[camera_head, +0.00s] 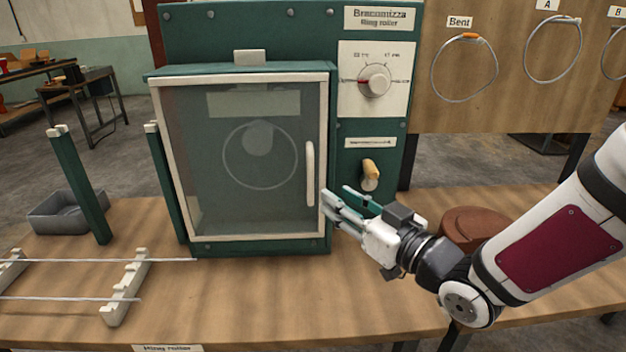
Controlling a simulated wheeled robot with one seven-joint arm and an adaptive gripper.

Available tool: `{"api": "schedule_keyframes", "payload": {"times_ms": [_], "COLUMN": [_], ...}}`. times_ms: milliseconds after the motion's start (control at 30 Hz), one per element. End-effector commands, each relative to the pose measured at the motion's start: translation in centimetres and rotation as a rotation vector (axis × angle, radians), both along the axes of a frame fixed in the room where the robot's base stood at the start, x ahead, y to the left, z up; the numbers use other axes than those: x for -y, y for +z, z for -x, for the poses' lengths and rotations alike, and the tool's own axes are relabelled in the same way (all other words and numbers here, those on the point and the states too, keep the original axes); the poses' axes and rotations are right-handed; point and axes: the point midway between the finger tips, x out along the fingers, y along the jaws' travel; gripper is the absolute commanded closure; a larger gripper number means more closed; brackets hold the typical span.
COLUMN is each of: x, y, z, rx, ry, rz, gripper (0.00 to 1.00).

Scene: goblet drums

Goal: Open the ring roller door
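The green ring roller (264,58) stands on the wooden bench. Its framed, see-through door (190,150) looks shut, and a ring shows behind the pane. The white vertical door handle (310,174) is on the door's right side. My gripper (336,200) is just right of the handle, near its lower half, with its fingers pointing left toward the door. The fingers are spread with a gap between them and hold nothing that I can see. The gripper looks apart from the handle, but the exact distance cannot be told.
A dial (374,80) and a wooden-knobbed crank (370,172) are on the panel right of the door. A brown round block (475,226) stands behind my arm. Green posts (80,185), a grey tray (62,214) and a rod rack (125,285) are left. Front bench space is clear.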

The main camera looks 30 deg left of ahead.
Motion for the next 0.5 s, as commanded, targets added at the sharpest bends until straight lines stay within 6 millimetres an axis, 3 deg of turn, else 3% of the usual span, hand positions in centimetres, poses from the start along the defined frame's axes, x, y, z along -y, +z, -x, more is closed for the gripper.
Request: {"api": "schedule_keyframes", "payload": {"times_ms": [300,500], "x": [-5.7,-7.9], "y": [0.0,0.0], "z": [-2.5,-3.6], "rx": [0.0,-0.001], "ry": [0.002,0.0], "rz": [-0.001,0.002], "gripper": [0.69,0.69]}}
